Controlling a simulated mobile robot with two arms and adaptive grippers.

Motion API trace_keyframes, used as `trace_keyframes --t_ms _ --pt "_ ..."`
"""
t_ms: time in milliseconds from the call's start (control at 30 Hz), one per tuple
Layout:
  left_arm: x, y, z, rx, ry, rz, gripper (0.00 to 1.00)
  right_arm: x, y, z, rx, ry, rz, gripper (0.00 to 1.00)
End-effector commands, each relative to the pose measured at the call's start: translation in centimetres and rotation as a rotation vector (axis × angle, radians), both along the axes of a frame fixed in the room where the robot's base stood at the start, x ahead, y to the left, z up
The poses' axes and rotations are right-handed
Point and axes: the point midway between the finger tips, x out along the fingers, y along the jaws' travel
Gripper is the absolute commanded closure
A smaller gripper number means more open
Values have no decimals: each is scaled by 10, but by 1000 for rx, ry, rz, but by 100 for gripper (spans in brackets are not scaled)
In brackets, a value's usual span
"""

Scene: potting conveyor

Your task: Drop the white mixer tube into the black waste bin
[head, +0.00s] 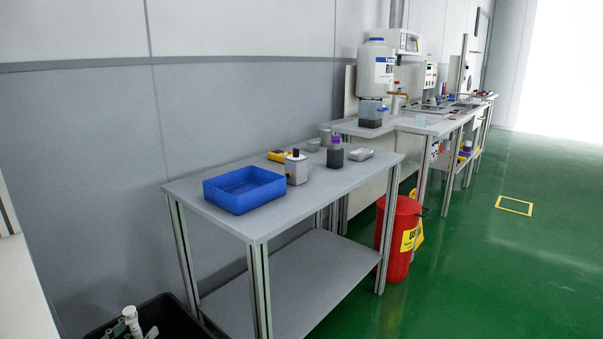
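The white mixer tube (131,318) shows at the bottom left of the head view, standing nearly upright with a slight tilt. My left gripper (135,330) is at the lower frame edge, with its grey and dark fingers on either side of the tube; it looks shut on it. The black waste bin (178,314) is behind and around them in the picture. The tube and gripper overlap the bin's opening; their exact height over it is hard to tell. The frame edge cuts off the bin's near part and the tube's lower end. My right gripper is not in view.
A grey table (228,222) beside the bin carries a blue tray (243,190), bottles and small containers. A red bin (398,238) stands at its far end. More benches stand behind. The green floor (480,270) at right is clear.

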Motion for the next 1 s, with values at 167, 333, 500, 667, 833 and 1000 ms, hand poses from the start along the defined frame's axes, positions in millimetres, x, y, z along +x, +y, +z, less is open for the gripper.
trace_keyframes --t_ms 167,333,500,667,833,1000 --pt "-2 1 0 0 0 0 64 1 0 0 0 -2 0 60" --pt "-18 6 -2 -1 3 0 64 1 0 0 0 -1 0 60" --pt "-48 15 -2 -1 4 0 64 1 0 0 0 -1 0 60" --pt "-77 24 -2 -1 4 0 64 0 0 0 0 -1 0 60" --pt "-100 32 -2 0 2 -1 64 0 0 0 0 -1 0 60" --pt "-112 36 -1 -1 1 0 64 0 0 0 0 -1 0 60"
